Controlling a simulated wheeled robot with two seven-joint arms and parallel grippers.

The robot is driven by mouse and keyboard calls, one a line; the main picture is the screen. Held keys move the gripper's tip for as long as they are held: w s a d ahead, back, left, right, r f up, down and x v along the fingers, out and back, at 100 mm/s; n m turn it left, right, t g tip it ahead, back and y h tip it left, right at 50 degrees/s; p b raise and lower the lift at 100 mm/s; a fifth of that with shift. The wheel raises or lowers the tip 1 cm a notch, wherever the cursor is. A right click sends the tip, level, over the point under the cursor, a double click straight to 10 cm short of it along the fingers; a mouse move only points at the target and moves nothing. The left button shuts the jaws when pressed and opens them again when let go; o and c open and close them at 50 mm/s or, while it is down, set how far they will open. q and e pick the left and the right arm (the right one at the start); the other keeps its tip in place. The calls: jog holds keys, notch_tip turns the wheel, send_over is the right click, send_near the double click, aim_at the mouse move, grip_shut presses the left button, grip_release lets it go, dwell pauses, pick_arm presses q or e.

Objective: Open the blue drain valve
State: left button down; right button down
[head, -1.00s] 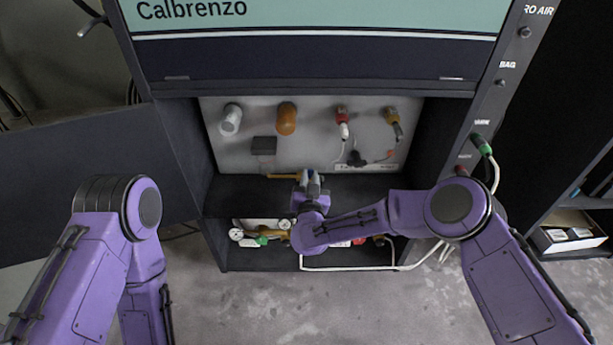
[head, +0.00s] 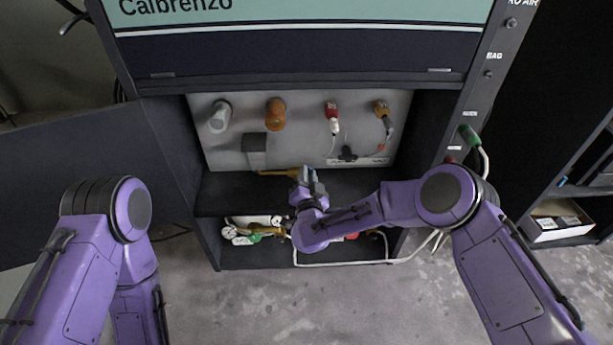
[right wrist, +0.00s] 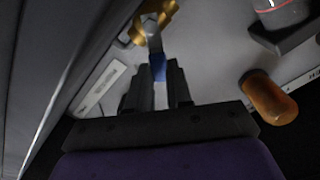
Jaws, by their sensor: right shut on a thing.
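The drain valve has a brass body (right wrist: 150,22) and a lever whose blue sleeve (right wrist: 158,68) shows in the right wrist view. My right gripper (right wrist: 156,88) is shut on this lever, with a finger on each side just below the blue part. In the head view my right gripper (head: 308,178) is inside the cabinet at the right end of the brass pipe (head: 279,172). The blue handle is hidden there by the gripper. My left arm (head: 105,225) is at the left, and its gripper is out of view.
The back panel holds a grey cylinder (head: 219,116), an orange cylinder (head: 275,114) and a dark grey box (head: 254,144). Gauges and fittings (head: 240,232) sit on the lower shelf. A white hose (head: 340,264) runs along the bottom.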

jog(key=shift+f, duration=0.1)
jog(key=c, duration=1)
grip_release()
jog(key=shift+s, duration=0.1)
jog(key=shift+s, duration=0.3)
jog(key=shift+s+p, duration=1.3)
jog(key=shift+s, duration=3.65)
